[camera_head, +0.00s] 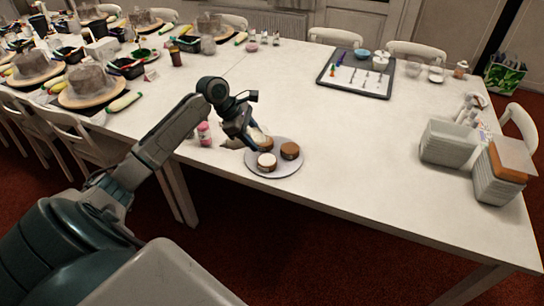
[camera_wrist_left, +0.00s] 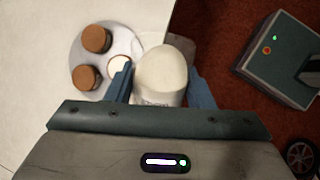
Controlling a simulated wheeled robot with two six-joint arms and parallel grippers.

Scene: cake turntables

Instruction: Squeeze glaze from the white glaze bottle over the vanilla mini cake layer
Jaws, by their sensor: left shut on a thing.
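My left gripper (camera_head: 240,132) is over the left edge of a round grey plate (camera_head: 285,171). In the left wrist view its blue fingers (camera_wrist_left: 163,88) are shut on the white glaze bottle (camera_wrist_left: 163,75), whose rounded end faces the camera. In the head view the bottle is mostly hidden by the gripper. The plate holds a pale-topped mini cake layer (camera_head: 267,160), a brown one (camera_head: 290,150) and a third (camera_head: 263,142) partly behind the gripper. The wrist view shows two brown layers and a pale top (camera_wrist_left: 119,65) beside the left finger. I cannot see any glaze flowing. My right gripper is out of view.
A pink bottle (camera_head: 204,133) stands left of the plate near the table edge. A dark-rimmed tray (camera_head: 357,75) with small tools lies at the back. Grey stacked containers (camera_head: 448,144) stand at the right. The white table (camera_head: 370,150) is clear between plate and containers.

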